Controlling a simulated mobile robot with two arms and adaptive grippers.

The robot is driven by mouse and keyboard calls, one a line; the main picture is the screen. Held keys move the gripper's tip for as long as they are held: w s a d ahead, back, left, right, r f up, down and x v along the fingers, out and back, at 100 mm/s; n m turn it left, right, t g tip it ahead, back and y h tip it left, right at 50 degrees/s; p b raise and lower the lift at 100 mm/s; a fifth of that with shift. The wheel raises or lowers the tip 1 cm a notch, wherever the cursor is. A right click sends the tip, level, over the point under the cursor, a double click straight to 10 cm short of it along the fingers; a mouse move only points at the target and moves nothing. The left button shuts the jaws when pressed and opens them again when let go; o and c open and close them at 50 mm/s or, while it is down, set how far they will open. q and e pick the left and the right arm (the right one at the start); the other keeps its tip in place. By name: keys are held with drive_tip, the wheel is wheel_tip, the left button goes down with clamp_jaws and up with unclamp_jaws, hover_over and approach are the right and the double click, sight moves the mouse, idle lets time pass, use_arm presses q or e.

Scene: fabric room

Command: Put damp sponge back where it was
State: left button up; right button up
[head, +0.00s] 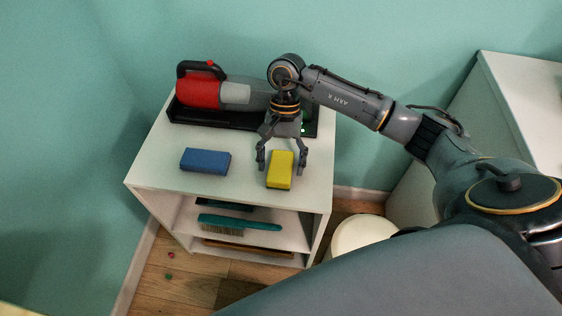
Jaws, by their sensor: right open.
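A yellow sponge (280,170) lies on the right part of a white shelf unit's top (240,185), near the front edge. A blue sponge (205,161) lies to its left on the same top. I cannot tell from the picture which of them is damp. My right gripper (281,170) points down over the yellow sponge, with one open finger on each side of it. I cannot tell whether the fingers touch it. My left gripper is not in view.
A red and grey handheld vacuum (200,92) lies in a black tray (190,116) at the back of the top. A teal brush (240,222) is on a lower shelf. A white round bin (360,232) stands right of the unit. Small bits lie on the wooden floor.

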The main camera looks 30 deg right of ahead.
drive_tip(key=shift+v, duration=0.95)
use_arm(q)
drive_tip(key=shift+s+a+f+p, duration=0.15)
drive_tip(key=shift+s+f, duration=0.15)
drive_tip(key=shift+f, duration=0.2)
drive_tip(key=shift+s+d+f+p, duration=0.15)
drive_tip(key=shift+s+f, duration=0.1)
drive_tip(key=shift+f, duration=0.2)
use_arm(e)
drive_tip(key=v, duration=1)
drive_tip(key=shift+r, duration=0.2)
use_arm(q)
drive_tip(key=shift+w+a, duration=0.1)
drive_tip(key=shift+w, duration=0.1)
